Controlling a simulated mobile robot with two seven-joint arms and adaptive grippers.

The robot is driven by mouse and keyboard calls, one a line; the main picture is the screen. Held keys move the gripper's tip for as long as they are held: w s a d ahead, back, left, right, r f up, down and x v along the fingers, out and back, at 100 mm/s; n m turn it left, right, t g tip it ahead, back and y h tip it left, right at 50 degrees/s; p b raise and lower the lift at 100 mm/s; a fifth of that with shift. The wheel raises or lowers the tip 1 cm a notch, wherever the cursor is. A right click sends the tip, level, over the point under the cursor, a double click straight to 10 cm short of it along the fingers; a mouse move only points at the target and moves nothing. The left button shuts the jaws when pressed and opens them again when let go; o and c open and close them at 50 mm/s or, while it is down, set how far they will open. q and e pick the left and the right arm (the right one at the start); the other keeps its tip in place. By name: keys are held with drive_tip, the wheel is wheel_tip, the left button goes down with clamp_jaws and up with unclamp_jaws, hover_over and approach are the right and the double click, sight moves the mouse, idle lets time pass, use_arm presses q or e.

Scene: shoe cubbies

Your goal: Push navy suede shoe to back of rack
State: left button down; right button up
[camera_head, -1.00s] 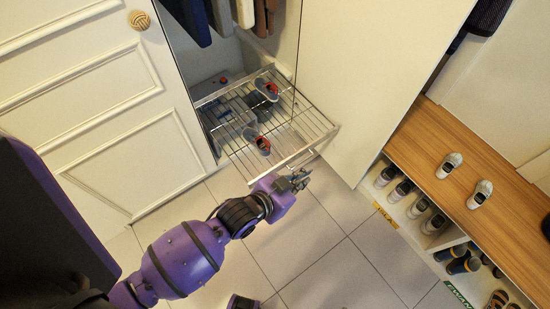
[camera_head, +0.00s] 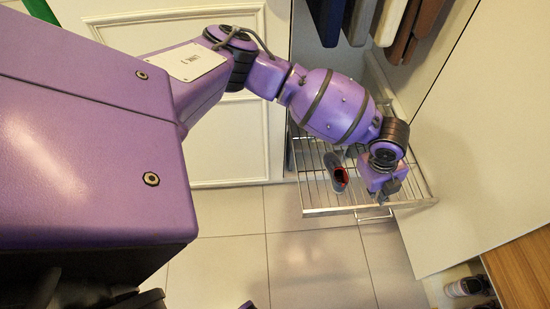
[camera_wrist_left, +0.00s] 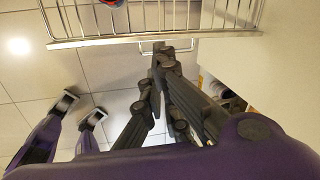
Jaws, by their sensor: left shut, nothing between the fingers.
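A dark shoe with a red lining (camera_head: 338,173) lies on the pulled-out wire rack (camera_head: 318,211), near its front left part. Only a bit of a shoe (camera_wrist_left: 112,3) shows at the top edge of the left wrist view, on the rack's wires (camera_wrist_left: 90,20). My left gripper (camera_head: 391,187) is over the front right part of the rack in the head view, to the right of the shoe and apart from it. In the left wrist view its fingers (camera_wrist_left: 162,50) are together and empty, near the rack's front handle. My left arm hides part of the rack.
Clothes (camera_head: 357,22) hang above the rack. A pale closet panel (camera_head: 470,150) stands right of it and a white panelled door (camera_head: 235,150) left. Shoes (camera_head: 466,287) sit in a cubby at lower right. The tiled floor (camera_head: 310,268) before the rack is clear.

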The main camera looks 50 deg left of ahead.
use_arm(q)
drive_tip(key=s+a+f, duration=0.1)
drive_tip(key=f, duration=0.3)
drive_tip(key=s+a+f+m+g+b, duration=0.1)
drive_tip(key=s+f, duration=0.1)
drive_tip(key=f, duration=0.1)
drive_tip(key=s+a+f+m+g+y+b, duration=0.1)
drive_tip(key=f, duration=0.3)
drive_tip(key=shift+s+f, duration=0.3)
drive_tip(key=shift+s, duration=0.05)
drive_tip(key=shift+w+a+f+b, duration=0.15)
drive_tip(key=shift+w+a+b, duration=0.2)
drive_tip(key=shift+w+a, duration=1.05)
drive_tip(key=shift+a, duration=0.2)
use_arm(e)
drive_tip(key=shift+s+d+f, duration=0.15)
drive_tip(key=shift+f, duration=0.35)
drive_tip(key=shift+s+d+f, duration=0.1)
drive_tip(key=shift+f, duration=0.35)
